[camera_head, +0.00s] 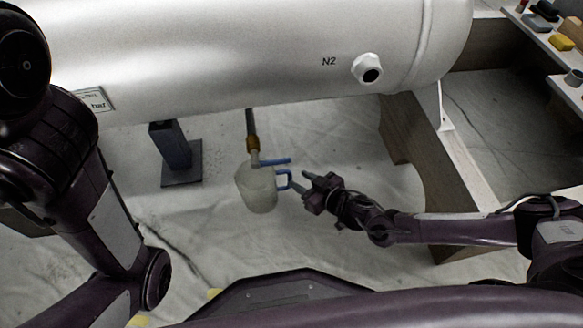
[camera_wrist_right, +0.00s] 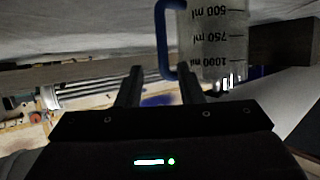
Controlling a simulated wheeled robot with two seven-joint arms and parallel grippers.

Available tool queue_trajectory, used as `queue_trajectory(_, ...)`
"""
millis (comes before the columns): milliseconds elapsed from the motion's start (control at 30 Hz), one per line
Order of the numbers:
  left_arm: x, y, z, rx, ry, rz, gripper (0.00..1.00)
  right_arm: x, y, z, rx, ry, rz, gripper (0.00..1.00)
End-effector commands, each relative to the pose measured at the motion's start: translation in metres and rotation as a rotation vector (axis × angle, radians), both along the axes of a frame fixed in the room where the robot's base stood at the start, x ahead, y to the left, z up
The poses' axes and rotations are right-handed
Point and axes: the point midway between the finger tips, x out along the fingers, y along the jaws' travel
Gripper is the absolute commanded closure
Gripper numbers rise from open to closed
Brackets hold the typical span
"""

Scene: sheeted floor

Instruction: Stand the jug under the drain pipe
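The pipe's end overlaps the jug's mouth in the head view. My right gripper (camera_head: 300,182) is open just right of the handle, fingers pointing at it. In the right wrist view, the jug (camera_wrist_right: 220,42) and its handle lie just beyond the spread fingers (camera_wrist_right: 158,82), with nothing clamped. My left gripper is out of view.
The large white tank (camera_head: 240,50) spans the back above the jug. A dark post on a square plate (camera_head: 181,177) stands left of the jug. A wooden tank support (camera_head: 440,165) rises behind my right forearm. The sheeted floor (camera_head: 225,245) in front of the jug is clear.

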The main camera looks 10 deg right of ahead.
Motion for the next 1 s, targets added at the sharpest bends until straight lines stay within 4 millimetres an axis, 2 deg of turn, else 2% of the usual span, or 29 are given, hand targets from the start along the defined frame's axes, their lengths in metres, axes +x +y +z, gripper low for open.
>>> queue_trajectory(33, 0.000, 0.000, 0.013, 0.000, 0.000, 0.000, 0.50, -0.009, -0.007, 0.009, -0.001, 0.004, -0.002, 0.66)
queue_trajectory(100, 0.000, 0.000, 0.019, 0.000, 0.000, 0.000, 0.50, -0.019, -0.013, 0.014, -0.001, 0.003, -0.001, 0.66)
queue_trajectory(300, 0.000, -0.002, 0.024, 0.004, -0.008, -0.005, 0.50, -0.035, -0.024, 0.020, 0.001, -0.001, 0.000, 0.66)
queue_trajectory(500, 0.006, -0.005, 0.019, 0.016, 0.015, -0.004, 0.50, -0.038, -0.026, 0.020, 0.000, -0.002, 0.000, 0.66)
queue_trajectory(900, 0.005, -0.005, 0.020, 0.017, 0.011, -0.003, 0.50, -0.038, -0.025, 0.019, 0.000, -0.001, 0.000, 0.66)
queue_trajectory(1000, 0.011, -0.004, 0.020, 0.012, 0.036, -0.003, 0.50, -0.039, -0.020, 0.020, 0.004, 0.002, -0.003, 0.66)
